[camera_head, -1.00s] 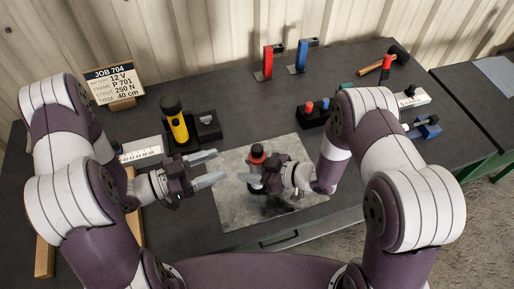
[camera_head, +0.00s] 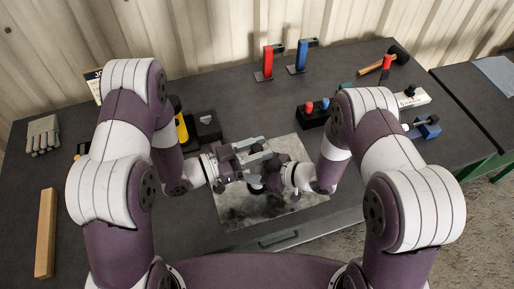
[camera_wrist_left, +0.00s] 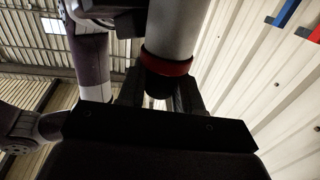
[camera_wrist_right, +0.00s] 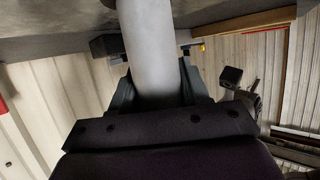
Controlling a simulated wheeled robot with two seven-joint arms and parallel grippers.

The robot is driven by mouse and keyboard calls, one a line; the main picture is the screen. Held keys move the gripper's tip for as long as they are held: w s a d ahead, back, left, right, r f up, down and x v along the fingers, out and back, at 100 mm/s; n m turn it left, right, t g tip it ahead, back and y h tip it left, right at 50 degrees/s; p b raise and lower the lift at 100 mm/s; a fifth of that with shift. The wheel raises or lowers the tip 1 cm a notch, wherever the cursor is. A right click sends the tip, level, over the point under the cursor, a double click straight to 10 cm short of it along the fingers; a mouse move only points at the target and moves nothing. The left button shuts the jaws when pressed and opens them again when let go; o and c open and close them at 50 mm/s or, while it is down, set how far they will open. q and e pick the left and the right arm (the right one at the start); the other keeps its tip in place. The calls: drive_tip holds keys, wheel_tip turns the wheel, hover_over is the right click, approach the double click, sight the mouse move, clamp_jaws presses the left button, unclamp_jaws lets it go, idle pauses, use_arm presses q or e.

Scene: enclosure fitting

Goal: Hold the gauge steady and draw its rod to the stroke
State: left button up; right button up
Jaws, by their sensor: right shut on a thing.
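The gauge shows in the right wrist view as a pale grey cylinder (camera_wrist_right: 152,45) between the fingers of my right gripper (camera_wrist_right: 160,92). In the left wrist view its grey body (camera_wrist_left: 172,28) has a red collar (camera_wrist_left: 166,63) and a dark end below the collar. My right gripper is shut on the gauge body above the grey mat (camera_head: 235,208). My left gripper (camera_head: 254,153) is open, with its fingers on either side of the gauge's dark end; contact cannot be told. In the head view the grippers hide most of the gauge.
Behind stand a red bracket (camera_head: 267,63) and a blue bracket (camera_head: 301,57). A black block with red and blue knobs (camera_head: 312,112) lies right of the mat. A hammer (camera_head: 391,58), glove (camera_head: 42,135) and wooden bar (camera_head: 45,232) lie farther out. The mat's front is clear.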

sight(257, 148)
use_arm(q)
clamp_jaws()
wheel_tip(257, 148, up, 6)
drive_tip(key=shift+r, duration=0.1)
drive_tip(key=o, duration=0.6)
unclamp_jaws()
drive_tip(key=shift+c, duration=0.2)
drive_tip(key=v, duration=1.2)
